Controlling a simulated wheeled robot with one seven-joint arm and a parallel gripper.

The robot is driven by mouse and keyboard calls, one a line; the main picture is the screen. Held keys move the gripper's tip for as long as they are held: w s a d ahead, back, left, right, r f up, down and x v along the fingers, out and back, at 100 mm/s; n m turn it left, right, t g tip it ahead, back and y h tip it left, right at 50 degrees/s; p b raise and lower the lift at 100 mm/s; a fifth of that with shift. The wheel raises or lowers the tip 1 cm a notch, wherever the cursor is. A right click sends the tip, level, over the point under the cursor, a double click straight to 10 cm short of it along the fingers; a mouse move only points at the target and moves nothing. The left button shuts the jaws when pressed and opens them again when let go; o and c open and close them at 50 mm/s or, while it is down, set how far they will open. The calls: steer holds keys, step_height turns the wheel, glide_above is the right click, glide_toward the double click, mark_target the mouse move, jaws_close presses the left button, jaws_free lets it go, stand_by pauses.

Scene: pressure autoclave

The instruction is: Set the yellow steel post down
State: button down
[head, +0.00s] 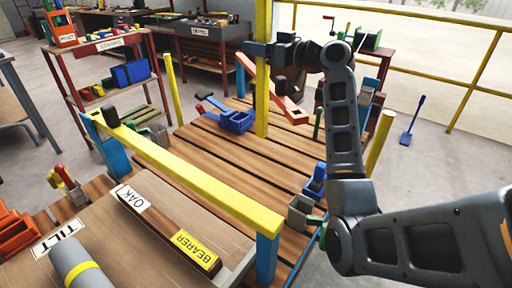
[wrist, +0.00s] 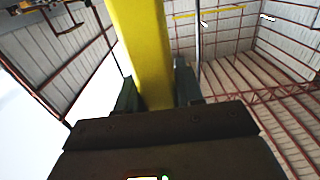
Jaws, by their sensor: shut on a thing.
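The yellow steel post (head: 262,100) stands upright in the head view, its lower end seen against the far part of the slatted wooden deck (head: 215,150). I cannot tell whether that end touches the deck. My gripper (head: 261,49) is shut on the post high up, reaching in from the right. In the wrist view the post (wrist: 142,45) runs up between the two jaws (wrist: 156,92). The top of the post is cut off by the head view's upper edge.
A yellow beam (head: 190,175) on blue posts crosses the near side of the deck. A blue box-like tool (head: 236,121) and an orange-red bar (head: 283,98) lie near the post's foot. Shorter yellow posts (head: 380,143) stand at the deck's sides. Bare deck lies in the middle.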

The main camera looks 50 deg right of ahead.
steer(key=s+a+f, duration=0.3)
steer(key=a+f, duration=0.8)
steer(key=f, duration=0.2)
steer(key=shift+a+f+p, duration=0.15)
steer(key=shift+p, duration=0.25)
steer(key=shift+f, duration=0.1)
steer(key=c, duration=0.7)
jaws_free()
steer(key=s, duration=0.4)
steer(key=s+b, duration=0.1)
steer(key=s, duration=0.3)
steer(key=s+b, duration=0.1)
steer(key=s, duration=0.3)
steer(key=shift+d, duration=0.25)
